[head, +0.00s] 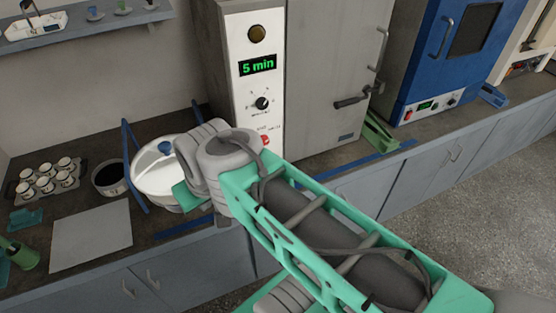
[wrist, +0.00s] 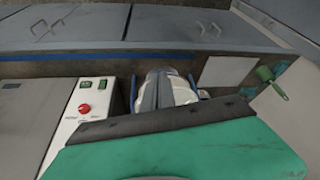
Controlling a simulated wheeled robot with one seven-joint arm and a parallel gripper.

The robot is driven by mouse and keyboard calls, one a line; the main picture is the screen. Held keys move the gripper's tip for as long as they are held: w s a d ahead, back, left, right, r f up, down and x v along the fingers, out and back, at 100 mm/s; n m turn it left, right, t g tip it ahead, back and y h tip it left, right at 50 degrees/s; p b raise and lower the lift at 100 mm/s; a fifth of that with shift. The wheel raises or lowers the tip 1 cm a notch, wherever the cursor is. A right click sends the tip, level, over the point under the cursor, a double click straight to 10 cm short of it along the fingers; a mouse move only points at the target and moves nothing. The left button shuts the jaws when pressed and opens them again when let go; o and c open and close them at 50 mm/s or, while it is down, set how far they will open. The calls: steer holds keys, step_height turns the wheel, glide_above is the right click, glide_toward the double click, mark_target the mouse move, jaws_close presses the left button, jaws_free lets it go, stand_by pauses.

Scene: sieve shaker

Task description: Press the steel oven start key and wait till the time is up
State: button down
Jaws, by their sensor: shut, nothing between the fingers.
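The steel oven (head: 335,75) is a tall grey cabinet with a white control panel (head: 240,82). In the wrist view the panel (wrist: 62,135) shows the red control (wrist: 85,108) and two green keys (wrist: 93,83). I cannot tell which is the start key. My gripper (wrist: 163,88) is shut and empty, beside the panel and apart from it. Its fingertips are hidden in the head view.
A white round vessel with blue handles (head: 157,180) stands left of the oven, partly behind my arm. A dark pot (head: 109,178), a tray of cups (head: 48,182) and a grey plate (head: 90,236) lie further left. A blue oven (head: 450,50) stands right.

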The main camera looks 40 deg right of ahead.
steer(key=w+d+f+m, duration=0.3)
steer(key=w+d+f, duration=0.35)
steer(key=d, duration=0.25)
steer(key=s+d+f+m+t, duration=0.1)
steer(key=d+f+m+t, duration=0.1)
steer(key=d+f+m, duration=0.3)
steer(key=s+d+f+m+t+y, duration=0.1)
steer(key=d+f+m, duration=0.5)
steer(key=d+f, duration=0.6)
steer(key=s+d+t, duration=0.1)
steer(key=d+t, duration=0.1)
steer(key=d, duration=0.2)
steer(key=shift+f+p, duration=0.15)
steer(key=shift+p, duration=0.25)
steer(key=shift+w, duration=0.1)
steer(key=w, duration=0.2)
steer(key=w+d+b, duration=0.1)
steer(key=w, duration=0.2)
steer(key=w+d+b, duration=0.1)
steer(key=w, duration=0.1)
steer(key=shift+w+d+f, duration=0.1)
steer(key=shift+w+d, duration=0.05)
steer(key=shift+w, duration=0.25)
steer(key=shift+w+d+b, duration=0.1)
steer(key=shift+w+b, duration=0.2)
steer(key=shift+w, duration=0.1)
steer(key=shift+w+d, duration=0.1)
steer(key=shift+w, duration=0.25)
